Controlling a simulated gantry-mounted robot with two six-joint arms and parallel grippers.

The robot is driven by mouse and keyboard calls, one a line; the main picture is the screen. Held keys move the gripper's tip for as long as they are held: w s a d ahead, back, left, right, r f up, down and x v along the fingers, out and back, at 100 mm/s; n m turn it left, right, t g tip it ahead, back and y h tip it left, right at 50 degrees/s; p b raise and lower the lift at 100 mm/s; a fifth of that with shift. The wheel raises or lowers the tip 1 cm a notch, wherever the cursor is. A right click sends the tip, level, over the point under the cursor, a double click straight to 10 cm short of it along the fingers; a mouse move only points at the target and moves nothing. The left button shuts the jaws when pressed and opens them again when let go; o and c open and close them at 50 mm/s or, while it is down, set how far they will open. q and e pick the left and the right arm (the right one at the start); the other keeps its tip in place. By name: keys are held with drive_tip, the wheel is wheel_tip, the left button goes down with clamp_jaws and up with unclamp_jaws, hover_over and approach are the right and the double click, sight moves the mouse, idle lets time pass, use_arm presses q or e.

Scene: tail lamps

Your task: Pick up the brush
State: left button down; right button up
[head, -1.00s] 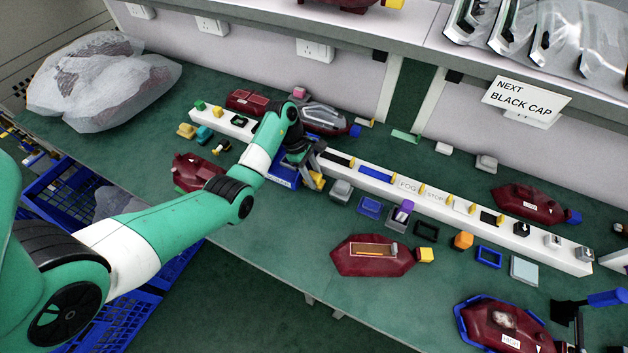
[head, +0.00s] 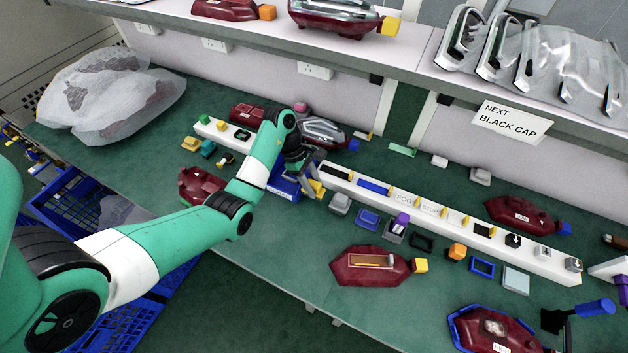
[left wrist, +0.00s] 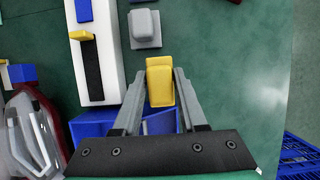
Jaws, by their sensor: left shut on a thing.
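My left gripper (head: 312,180) is over the workbench, just in front of the long white rail. It is shut on a small yellow block (left wrist: 160,82), which shows between the two fingertips in the left wrist view. The same block is partly visible under the gripper in the head view. A blue bin (head: 284,184) stands at the gripper's left and shows behind the fingers in the left wrist view. A tool with a blue handle (head: 592,308) and a black part lies at the lower right; I cannot tell if it is the brush. My right gripper is not in view.
The white rail (head: 455,216) carries several small parts. A grey block (left wrist: 145,28) sits close beyond the held block. Red lamps lie around, one with an orange-framed recess (head: 372,262) at front centre. A shelf (head: 340,50) overhangs the back.

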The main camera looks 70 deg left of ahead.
use_arm(q)
drive_tip(key=s+d+r+p, duration=0.5)
drive_tip(key=d+r+p, duration=0.2)
drive_tip(key=d+p, duration=0.3)
drive_tip(key=shift+s+d, duration=0.2)
drive_tip(key=shift+s, duration=0.1)
drive_tip(key=shift+r, duration=0.1)
